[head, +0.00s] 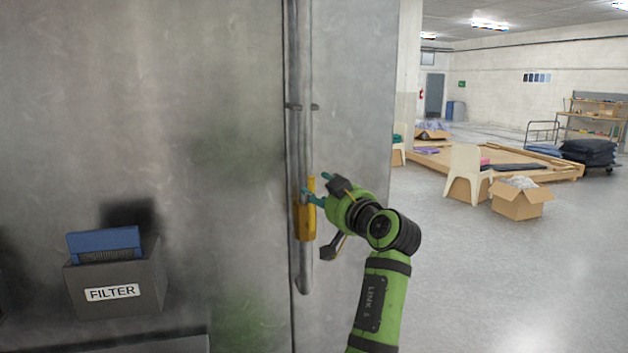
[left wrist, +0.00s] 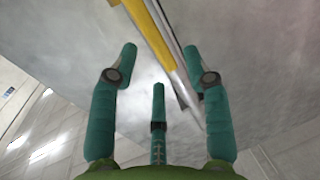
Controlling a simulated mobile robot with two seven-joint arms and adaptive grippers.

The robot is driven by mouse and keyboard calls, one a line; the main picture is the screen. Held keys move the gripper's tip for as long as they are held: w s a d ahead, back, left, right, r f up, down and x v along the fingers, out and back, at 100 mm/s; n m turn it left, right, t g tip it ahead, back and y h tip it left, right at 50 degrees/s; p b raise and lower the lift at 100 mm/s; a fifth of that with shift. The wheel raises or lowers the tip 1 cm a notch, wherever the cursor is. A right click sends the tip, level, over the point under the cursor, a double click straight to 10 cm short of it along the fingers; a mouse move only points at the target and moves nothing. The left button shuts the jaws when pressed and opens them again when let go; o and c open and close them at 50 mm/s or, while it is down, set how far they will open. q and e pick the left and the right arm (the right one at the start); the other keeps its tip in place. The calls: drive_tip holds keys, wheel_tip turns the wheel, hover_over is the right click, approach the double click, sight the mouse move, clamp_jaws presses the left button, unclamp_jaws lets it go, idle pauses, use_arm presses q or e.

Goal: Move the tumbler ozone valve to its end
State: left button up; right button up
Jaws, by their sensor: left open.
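The valve is a yellow block with a handle (head: 305,222) on a vertical grey pipe (head: 302,140) that runs along the metal wall. In the left wrist view a yellow bar (left wrist: 148,32) lies slanted at the top, beside the grey pipe. My left gripper (head: 316,188), with teal fingers, is at the upper part of the yellow valve in the head view. In the left wrist view its fingers (left wrist: 160,62) are spread open, with the yellow bar and pipe crossing ahead between the tips. I cannot tell whether any finger touches the valve. My right gripper is not in view.
A grey box labelled FILTER (head: 116,287) with a blue top is on the metal wall (head: 150,120) at the left. Right of the wall is open floor (head: 480,280), with a white chair (head: 464,172) and a cardboard box (head: 522,201) farther back.

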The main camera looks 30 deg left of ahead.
use_arm(q)
drive_tip(key=p+x, duration=0.1)
drive_tip(key=x, duration=0.2)
drive_tip(key=shift+w+a+r+p, duration=0.1)
drive_tip(key=shift+w+a+p, duration=0.05)
drive_tip(key=shift+a+p, duration=0.2)
drive_tip(key=shift+w+a, duration=0.15)
drive_tip(key=shift+a, duration=0.05)
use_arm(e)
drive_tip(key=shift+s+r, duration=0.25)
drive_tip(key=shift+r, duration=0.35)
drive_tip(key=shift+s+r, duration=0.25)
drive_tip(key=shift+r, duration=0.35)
use_arm(q)
clamp_jaws()
